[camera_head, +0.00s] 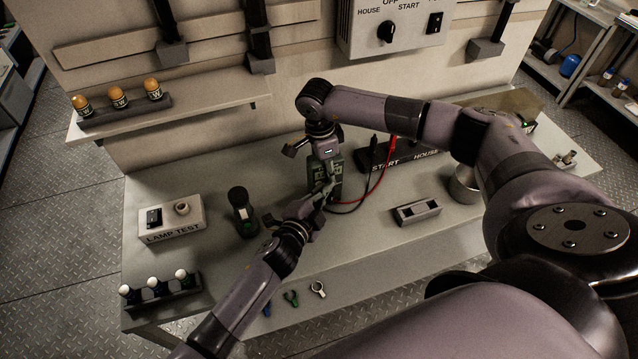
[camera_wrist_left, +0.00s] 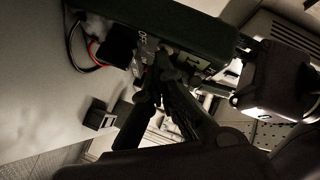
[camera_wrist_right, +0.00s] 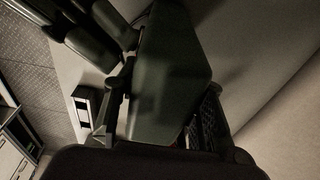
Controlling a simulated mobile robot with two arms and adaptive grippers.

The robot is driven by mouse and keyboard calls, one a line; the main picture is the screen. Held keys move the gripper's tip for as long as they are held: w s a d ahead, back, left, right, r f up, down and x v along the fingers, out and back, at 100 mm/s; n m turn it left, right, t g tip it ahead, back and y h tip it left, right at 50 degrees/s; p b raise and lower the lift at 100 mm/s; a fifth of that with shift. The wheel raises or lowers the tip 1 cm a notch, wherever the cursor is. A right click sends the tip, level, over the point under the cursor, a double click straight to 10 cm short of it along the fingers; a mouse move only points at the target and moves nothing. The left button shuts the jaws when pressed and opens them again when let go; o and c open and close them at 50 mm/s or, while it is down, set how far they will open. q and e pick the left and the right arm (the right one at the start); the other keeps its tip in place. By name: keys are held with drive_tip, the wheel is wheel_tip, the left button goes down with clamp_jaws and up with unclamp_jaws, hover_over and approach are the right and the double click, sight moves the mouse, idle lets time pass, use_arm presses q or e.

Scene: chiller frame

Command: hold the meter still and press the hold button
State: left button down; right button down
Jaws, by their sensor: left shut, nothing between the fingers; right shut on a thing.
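The meter (camera_head: 322,190) is a dark green box standing on the bench at its middle, with a black and a red lead at its side. My right gripper (camera_head: 325,158) comes from above and is shut on it. In the right wrist view the meter (camera_wrist_right: 170,75) sits between the fingers. My left gripper (camera_head: 322,200) is shut and empty, its fingertips close to the meter's front. In the left wrist view the closed fingertips (camera_wrist_left: 158,75) are at the meter's face (camera_wrist_left: 190,50). I cannot tell whether they touch it. The hold button cannot be made out.
A lamp test box (camera_head: 172,220) and a dark cylinder (camera_head: 242,210) stand to the left. A START/HOUSE block (camera_head: 400,158) with probes, a grey two-slot block (camera_head: 417,212) and a metal cup (camera_head: 465,184) are to the right. Coloured clips lie near the front edge.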

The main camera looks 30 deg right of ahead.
use_arm(q)
drive_tip(key=shift+s+a, duration=0.2)
drive_tip(key=shift+s, duration=0.6)
drive_tip(key=shift+s, duration=0.1)
drive_tip(key=s, duration=0.2)
drive_tip(key=s+a, duration=0.1)
drive_tip(key=s, duration=0.1)
drive_tip(key=shift+s+a, duration=0.1)
drive_tip(key=shift+s, duration=0.2)
use_arm(e)
drive_tip(key=c, duration=0.9)
unclamp_jaws()
drive_tip(key=shift+c, duration=0.2)
